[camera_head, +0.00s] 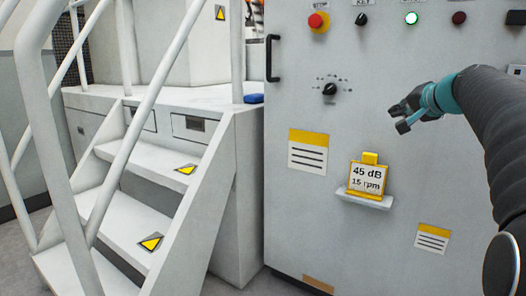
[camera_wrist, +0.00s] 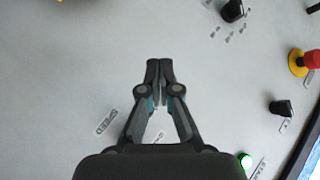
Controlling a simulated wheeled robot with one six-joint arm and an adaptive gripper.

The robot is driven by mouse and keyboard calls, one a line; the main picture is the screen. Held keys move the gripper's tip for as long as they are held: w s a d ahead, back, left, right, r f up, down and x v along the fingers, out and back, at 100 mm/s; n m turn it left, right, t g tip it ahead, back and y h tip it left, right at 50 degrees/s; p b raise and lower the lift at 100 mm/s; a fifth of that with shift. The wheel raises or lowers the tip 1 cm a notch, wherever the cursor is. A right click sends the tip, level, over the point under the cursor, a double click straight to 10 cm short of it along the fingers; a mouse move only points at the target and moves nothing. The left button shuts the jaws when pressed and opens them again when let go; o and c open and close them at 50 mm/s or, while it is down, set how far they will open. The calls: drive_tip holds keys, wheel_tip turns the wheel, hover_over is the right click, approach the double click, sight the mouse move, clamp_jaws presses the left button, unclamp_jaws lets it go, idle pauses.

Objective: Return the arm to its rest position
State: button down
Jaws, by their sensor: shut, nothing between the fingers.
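My gripper (camera_head: 401,118) is in front of the grey control cabinet (camera_head: 300,220), reached from the right side of the head view by my dark arm. In the wrist view my gripper (camera_wrist: 159,66) has its fingertips together with nothing between them. The cabinet face fills the wrist view behind it. The gripper is to the right of the rotary selector (camera_head: 330,89) and above the small shelf (camera_head: 365,200) in the head view. How far the fingertips are from the panel cannot be told exactly.
A card reading 45 dB, 15 rpm (camera_head: 367,178) stands on the small shelf. A red emergency button (camera_head: 317,21), key switch (camera_head: 361,19) and lit green lamp (camera_head: 411,18) line the cabinet's top. White stairs with railings (camera_head: 150,160) stand left. A black handle (camera_head: 272,58) juts out.

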drive_tip(key=s+a+f+n+g+h+p, duration=0.1)
drive_tip(key=s+a+f+n+g+p, duration=0.15)
drive_tip(key=s+a+f, duration=0.45)
drive_tip(key=s+a+f+n+g+p, duration=0.1)
drive_tip(key=s+a+f+g, duration=0.25)
drive_tip(key=s+f, duration=0.65)
drive_tip(key=s+a+f+n+g+p, duration=0.1)
drive_tip(key=s+a, duration=0.3)
drive_tip(key=s, duration=0.5)
drive_tip(key=s+a+f+n+g+h+p, duration=0.1)
drive_tip(key=s+a+f+n+p, duration=0.3)
drive_tip(key=s, duration=0.5)
drive_tip(key=shift+s+f, duration=0.15)
drive_tip(key=shift+s, duration=0.25)
